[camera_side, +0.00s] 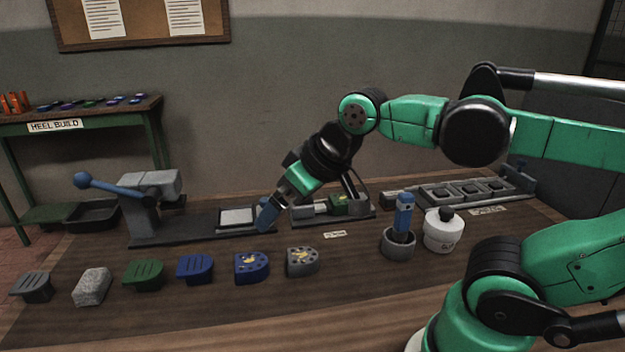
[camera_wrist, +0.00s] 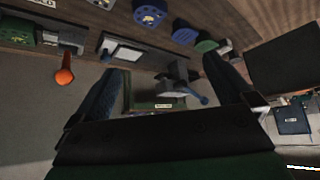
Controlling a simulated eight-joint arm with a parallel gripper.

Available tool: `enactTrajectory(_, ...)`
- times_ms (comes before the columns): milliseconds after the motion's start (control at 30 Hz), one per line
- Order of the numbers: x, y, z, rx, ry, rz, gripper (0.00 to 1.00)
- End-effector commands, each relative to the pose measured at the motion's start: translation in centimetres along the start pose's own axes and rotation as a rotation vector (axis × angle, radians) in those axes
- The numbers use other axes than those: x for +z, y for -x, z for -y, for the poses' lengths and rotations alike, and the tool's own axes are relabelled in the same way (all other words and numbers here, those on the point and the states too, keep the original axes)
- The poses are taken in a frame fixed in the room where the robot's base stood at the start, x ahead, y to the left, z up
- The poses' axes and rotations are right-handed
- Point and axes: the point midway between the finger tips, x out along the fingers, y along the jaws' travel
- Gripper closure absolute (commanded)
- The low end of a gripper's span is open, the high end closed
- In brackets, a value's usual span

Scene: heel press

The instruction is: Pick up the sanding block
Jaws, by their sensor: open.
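The sanding block is most likely the rough, speckled grey block (camera_side: 92,286) at the front left of the bench in the side view, second from the left in a row of pieces. I cannot pick it out for certain in the wrist view. My gripper (camera_side: 267,214) is well to the right of it and higher, over the back of the bench beside the pale plate. In the wrist view its two blue fingers stand wide apart, with nothing between them (camera_wrist: 164,66).
A dark grey heel piece (camera_side: 36,287), a green one (camera_side: 144,275) and a blue one (camera_side: 195,267) stand near the block. A press with a blue-knobbed lever (camera_side: 150,190) stands behind. A white pot (camera_side: 444,231) and a cup with a blue-handled tool (camera_side: 402,225) stand right.

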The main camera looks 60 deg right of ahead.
Motion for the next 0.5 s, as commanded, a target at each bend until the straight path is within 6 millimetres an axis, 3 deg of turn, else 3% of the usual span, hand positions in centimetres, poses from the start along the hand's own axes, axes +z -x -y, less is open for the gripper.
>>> enactTrajectory(267,-4.1,1.6,-4.2,0.080,-0.090,0.085,0.00)
enactTrajectory(367,-5.7,1.9,-6.6,0.114,-0.134,0.128,0.00)
enactTrajectory(500,-7.8,2.1,-11.3,0.166,-0.221,0.207,0.00)
